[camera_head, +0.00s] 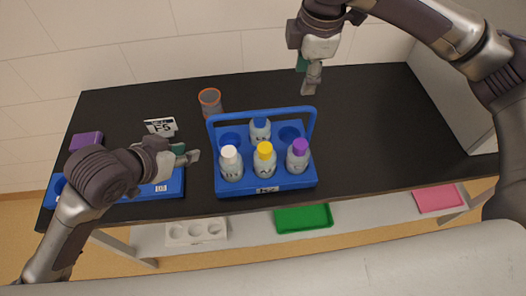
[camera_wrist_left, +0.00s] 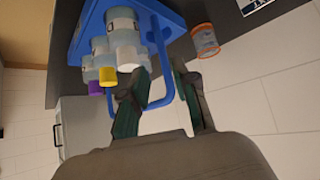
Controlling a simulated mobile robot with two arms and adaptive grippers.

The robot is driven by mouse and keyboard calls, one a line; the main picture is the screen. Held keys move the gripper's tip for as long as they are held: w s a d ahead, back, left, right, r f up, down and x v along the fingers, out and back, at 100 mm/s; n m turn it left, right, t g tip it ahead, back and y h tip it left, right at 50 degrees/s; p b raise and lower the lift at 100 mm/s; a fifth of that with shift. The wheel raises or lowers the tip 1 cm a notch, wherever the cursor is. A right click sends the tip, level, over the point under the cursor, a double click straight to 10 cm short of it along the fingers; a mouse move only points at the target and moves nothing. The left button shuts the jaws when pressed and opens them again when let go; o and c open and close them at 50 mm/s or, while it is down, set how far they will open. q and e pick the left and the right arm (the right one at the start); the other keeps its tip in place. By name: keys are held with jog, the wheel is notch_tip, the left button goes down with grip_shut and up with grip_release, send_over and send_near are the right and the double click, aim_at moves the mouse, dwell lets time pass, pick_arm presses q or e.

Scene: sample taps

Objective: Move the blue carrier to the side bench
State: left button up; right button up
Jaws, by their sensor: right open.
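The blue carrier (camera_head: 302,183) stands upright on the black bench with its handle raised. It holds several bottles: white (camera_head: 231,164), yellow (camera_head: 264,160) and purple (camera_head: 298,155) caps in front, a blue cap (camera_head: 260,129) behind. My left gripper (camera_head: 191,157) is left of the carrier, apart from it in the head view. In the left wrist view its fingers (camera_wrist_left: 162,88) are spread with nothing held; the carrier's handle (camera_wrist_left: 160,55) shows beyond them. My right gripper (camera_head: 308,82) is open and empty above the bench, behind the carrier. I cannot identify the side bench.
An orange-rimmed cup (camera_head: 210,102) stands behind the carrier. The right of the black bench (camera_head: 385,135) is clear. White, green (camera_head: 303,218) and pink (camera_head: 437,199) trays sit below.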

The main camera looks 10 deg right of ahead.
aim_at(213, 145)
pick_arm(q)
jog(key=shift+w, duration=0.1)
jog(key=x, duration=1.4)
pick_arm(e)
jog(key=w+f, duration=0.1)
jog(key=f, duration=0.3)
jog(key=w+f, duration=0.1)
jog(key=f, duration=0.4)
jog(key=w+f, duration=0.1)
jog(key=f, duration=0.3)
jog(key=shift+f, duration=0.35)
pick_arm(q)
jog(key=shift+r, duration=0.1)
jog(key=c, duration=0.5)
pick_arm(e)
jog(key=shift+s, duration=0.1)
jog(key=c, duration=0.6)
pick_arm(q)
grip_shut()
pick_arm(e)
grip_shut()
